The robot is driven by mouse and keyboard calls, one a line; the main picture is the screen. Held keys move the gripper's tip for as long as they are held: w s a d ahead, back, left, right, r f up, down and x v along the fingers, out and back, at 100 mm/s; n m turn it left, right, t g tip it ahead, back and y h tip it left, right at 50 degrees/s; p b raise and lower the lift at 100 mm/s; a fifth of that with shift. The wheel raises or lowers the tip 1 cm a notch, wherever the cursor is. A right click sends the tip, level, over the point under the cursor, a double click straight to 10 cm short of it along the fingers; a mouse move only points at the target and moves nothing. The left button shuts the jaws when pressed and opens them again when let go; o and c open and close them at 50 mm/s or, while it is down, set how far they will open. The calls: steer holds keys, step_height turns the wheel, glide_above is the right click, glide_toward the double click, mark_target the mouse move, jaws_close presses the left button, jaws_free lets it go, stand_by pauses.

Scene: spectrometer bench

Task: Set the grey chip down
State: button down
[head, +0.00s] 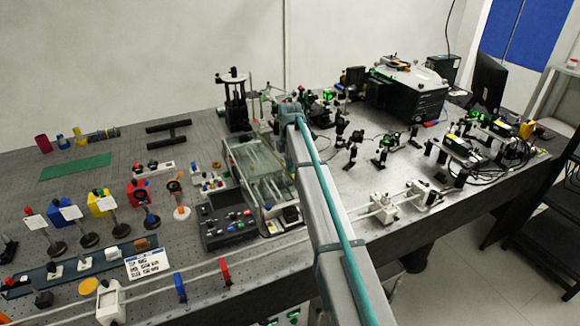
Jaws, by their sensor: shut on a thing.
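My arm reaches in from the bottom of the head view and ends above the middle of the bench. Its links hide my gripper, and I cannot make out the fingers or anything in them. I cannot pick out the grey chip. Near the arm's far end stands a clear-topped instrument (250,160), partly covered by the arm on its right side.
A dark panel with buttons (228,219) lies left of the instrument. Several coloured parts on posts, such as a red block (139,190), stand at the left. A green mat (76,167) lies farther back. A large black box (405,100) and several optics crowd the right.

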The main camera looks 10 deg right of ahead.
steer(key=shift+f, duration=0.1)
steer(key=c, duration=1.2)
jaws_free()
steer(key=shift+c, duration=0.2)
step_height(320, 180, up, 12)
steer(key=b, duration=0.3)
